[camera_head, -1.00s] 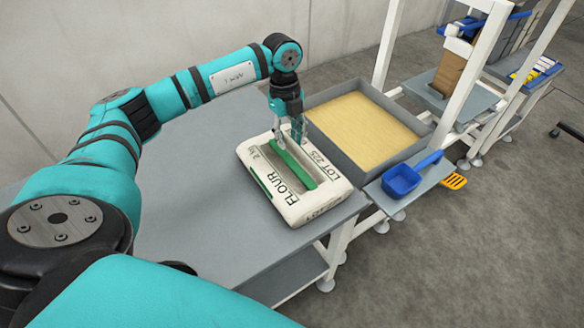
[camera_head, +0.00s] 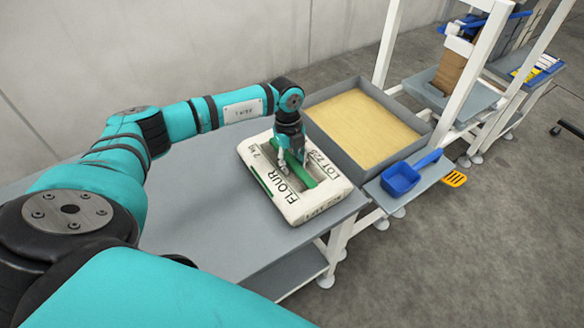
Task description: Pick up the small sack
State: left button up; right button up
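The small sack (camera_head: 318,203) is white, marked FLOUR, with a green strip (camera_head: 298,170) along its top. It lies flat on the grey table near its right edge. My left gripper (camera_head: 294,166) points down over the middle of the sack. Its fingers are apart, one on each side of the green strip, low at the sack's top. I cannot tell whether they touch it. The gripper hides part of the strip and the sack's far side. My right gripper is not in view.
A grey tray (camera_head: 397,153) with a yellowish filling stands right behind the sack. A blue scoop (camera_head: 401,179) lies on a small shelf to the right. White frame posts rise beyond. The table's left part (camera_head: 200,215) is clear.

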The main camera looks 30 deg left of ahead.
pick_arm(q)
grip_shut()
jog(key=shift+w+r, duration=0.1)
jog(key=shift+w, duration=0.05)
dwell(0.5)
jog(key=shift+w+r, duration=0.15)
